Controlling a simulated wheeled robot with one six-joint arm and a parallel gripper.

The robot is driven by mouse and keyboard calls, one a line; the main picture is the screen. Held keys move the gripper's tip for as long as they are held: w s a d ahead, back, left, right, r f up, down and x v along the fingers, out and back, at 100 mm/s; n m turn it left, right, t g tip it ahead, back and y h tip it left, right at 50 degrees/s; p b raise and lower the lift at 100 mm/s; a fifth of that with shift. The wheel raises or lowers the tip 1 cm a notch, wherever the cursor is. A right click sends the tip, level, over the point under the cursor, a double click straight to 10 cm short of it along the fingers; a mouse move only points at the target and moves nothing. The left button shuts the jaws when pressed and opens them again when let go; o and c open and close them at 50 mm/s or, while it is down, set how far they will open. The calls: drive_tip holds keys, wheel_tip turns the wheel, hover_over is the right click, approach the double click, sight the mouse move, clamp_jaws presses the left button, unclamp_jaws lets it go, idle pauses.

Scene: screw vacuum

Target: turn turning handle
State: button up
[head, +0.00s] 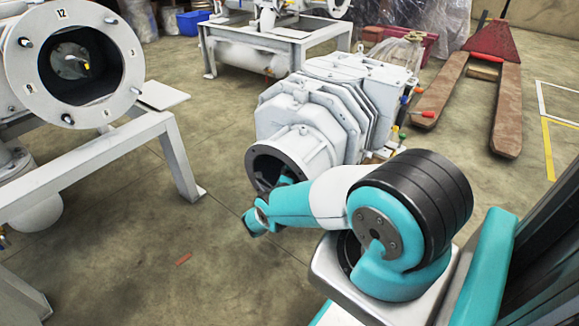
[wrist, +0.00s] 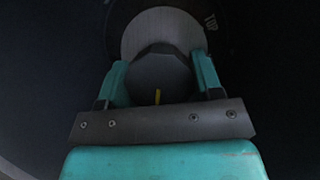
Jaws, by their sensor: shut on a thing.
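The turning handle (wrist: 160,78) is a dark rounded knob with a small yellow mark on its near face, in the middle of the wrist view. My gripper (wrist: 161,70) has its two teal fingers on either side of the knob and is shut on it. Behind the knob is a pale grey round face. In the head view, my arm reaches into the dark round opening (head: 262,166) at the front of the white ribbed vacuum machine (head: 305,112). The handle is hidden there, and the fingertips cannot be made out.
A white flanged machine (head: 125,65) on a frame (head: 105,147) stands at the left. Another white frame (head: 270,40) is behind. A pallet jack (head: 490,65) stands back right. The concrete floor (head: 150,250) is mostly clear in front. The dark opening wall surrounds my gripper closely.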

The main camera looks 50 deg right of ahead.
drive_tip(key=shift+f+m+h, duration=0.15)
drive_tip(key=shift+m+h, duration=0.15)
drive_tip(key=shift+m, duration=0.9)
drive_tip(key=o, duration=0.9)
drive_tip(key=shift+a, duration=0.1)
